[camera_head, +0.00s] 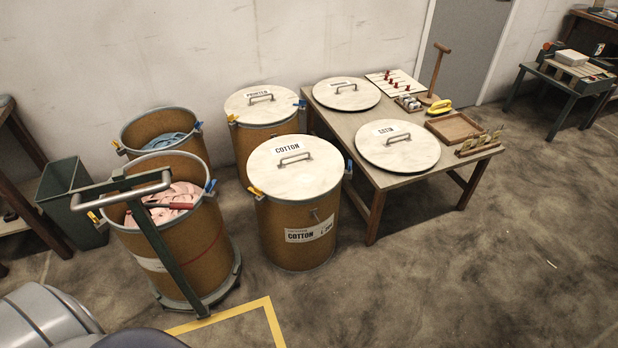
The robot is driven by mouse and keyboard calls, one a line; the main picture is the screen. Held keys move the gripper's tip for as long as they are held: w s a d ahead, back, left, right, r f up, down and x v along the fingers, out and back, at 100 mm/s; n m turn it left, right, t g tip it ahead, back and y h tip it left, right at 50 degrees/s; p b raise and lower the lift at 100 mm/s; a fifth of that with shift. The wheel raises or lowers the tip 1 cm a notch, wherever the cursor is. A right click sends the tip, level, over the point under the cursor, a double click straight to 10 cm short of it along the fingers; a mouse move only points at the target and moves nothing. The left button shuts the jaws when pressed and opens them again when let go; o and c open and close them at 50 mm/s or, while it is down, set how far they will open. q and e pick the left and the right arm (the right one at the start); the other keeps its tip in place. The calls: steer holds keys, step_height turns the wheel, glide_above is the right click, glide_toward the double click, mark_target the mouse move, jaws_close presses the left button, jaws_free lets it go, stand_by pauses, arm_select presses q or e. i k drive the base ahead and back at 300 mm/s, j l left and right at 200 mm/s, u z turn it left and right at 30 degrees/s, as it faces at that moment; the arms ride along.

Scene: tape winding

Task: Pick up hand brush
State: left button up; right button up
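I cannot surely pick out the hand brush. Neither of my grippers shows in the head view.
Lidded drums stand at the middle, one a cotton drum (290,225). The table also holds two round lids, a wooden tray (455,128) and a pegged board (395,82). A trolley handle (150,225) rises at left. The floor at right is open.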

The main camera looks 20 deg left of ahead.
mark_target(434, 110)
steer(key=i+l+z, duration=0.25)
steer(key=i, duration=0.15)
steer(key=i+z, duration=0.25)
steer(key=i, duration=0.15)
steer(key=i+l+z, duration=0.1)
steer(key=i+z, duration=0.2)
steer(key=i, duration=0.75)
steer(key=i+j+z, duration=0.1)
steer(key=i+z, duration=0.15)
steer(key=i, duration=0.75)
steer(key=i+l, duration=0.15)
steer(key=i, duration=0.55)
steer(key=i+l+u, duration=0.1)
steer(key=i, duration=0.6)
steer(key=i+u, duration=0.2)
steer(key=u, duration=0.3)
steer(key=i+u, duration=0.25)
steer(key=u, duration=0.25)
steer(key=i+l+u, duration=0.2)
steer(key=u, duration=0.3)
steer(key=i+l+u, duration=0.15)
steer(key=u, duration=0.3)
steer(key=l, duration=0.1)
